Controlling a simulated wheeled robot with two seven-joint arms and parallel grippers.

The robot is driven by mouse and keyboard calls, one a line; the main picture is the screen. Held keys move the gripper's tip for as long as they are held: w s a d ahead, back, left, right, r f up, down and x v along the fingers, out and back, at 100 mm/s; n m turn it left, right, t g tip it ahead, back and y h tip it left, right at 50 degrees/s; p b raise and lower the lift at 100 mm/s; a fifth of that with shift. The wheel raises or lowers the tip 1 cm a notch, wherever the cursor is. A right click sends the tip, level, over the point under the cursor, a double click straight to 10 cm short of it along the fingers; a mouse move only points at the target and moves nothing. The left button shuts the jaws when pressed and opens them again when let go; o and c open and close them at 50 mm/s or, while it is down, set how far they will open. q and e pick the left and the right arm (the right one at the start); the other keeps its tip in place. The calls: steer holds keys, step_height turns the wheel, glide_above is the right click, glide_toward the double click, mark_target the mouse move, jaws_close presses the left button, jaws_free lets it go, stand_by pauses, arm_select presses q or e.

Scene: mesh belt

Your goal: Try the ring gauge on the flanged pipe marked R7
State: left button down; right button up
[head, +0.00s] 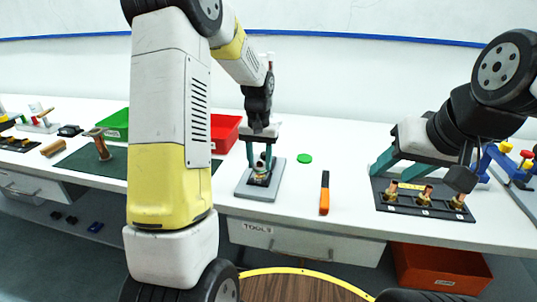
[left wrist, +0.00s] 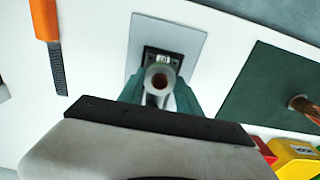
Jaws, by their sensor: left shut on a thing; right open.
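My left gripper (head: 261,168) points down over a grey plate (head: 258,194) with a dark holder. Its teal fingers are shut on an upright flanged pipe (left wrist: 161,78) with a round, brown-lined end. The pipe stands at the holder; whether its foot is fully seated I cannot tell. A small label lies beside it, unreadable. Several flanged pipes (head: 422,195) in copper and brass stand in a black rack (head: 400,204) at the right; I cannot read an R7 mark. My right gripper (head: 395,172) is open and empty by the rack's left end. I cannot make out the ring gauge for certain.
An orange-handled file (head: 324,193) lies between plate and rack. A green disc (head: 305,158) lies behind it. Red (head: 225,132) and green (head: 115,124) bins and a green mat (head: 75,162) with a copper piece (head: 99,143) are left. A blue stand (head: 504,160) is far right.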

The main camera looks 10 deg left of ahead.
arm_select(q)
steer(key=shift+r, duration=0.15)
steer(key=shift+r, duration=1.6)
step_height(320, 180, up, 6)
stand_by(0.5)
